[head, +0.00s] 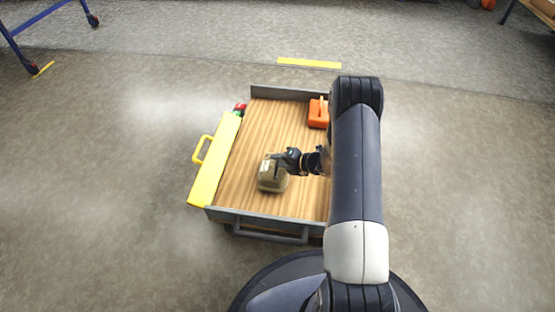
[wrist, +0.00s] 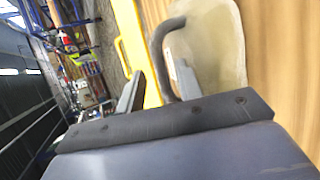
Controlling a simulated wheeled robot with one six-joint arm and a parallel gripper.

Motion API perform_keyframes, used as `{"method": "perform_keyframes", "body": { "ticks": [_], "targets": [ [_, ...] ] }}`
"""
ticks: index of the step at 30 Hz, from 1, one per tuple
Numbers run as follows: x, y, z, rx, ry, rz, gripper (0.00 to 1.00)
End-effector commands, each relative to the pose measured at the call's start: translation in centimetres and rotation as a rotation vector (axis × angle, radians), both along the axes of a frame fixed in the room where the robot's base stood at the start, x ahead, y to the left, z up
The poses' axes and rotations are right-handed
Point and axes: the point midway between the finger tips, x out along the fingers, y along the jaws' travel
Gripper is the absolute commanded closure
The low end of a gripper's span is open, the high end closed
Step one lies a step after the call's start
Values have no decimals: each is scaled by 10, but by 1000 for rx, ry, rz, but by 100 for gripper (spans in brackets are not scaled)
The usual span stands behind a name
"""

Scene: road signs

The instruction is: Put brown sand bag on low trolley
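The brown sand bag (head: 271,178) is a small khaki-brown block with a pale label. It appears to rest on the wooden deck of the low trolley (head: 262,125), towards its near left part. My gripper (head: 287,160) is at the bag's top. In the wrist view, the bag (wrist: 215,40) fills the upper right, with a dark curved handle. My gripper's two grey fingers (wrist: 158,88) stand apart, with the handle between them, closer to the right finger. The bag's underside is hidden.
An orange object (head: 318,113) sits at the deck's far right. My arm covers the trolley's right side. Floor to the left is clear.

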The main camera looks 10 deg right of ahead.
Motion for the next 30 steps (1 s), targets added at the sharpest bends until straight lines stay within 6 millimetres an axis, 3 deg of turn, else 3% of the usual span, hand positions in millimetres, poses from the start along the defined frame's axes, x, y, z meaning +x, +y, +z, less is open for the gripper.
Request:
{"method": "perform_keyframes", "body": {
  "ticks": [6,13,30],
  "targets": [
    [-31,-29,30,2,1,-6,66],
    [-56,-51,48,2,1,-3,66],
    [-65,-59,52,1,0,0,66]
  ]
}}
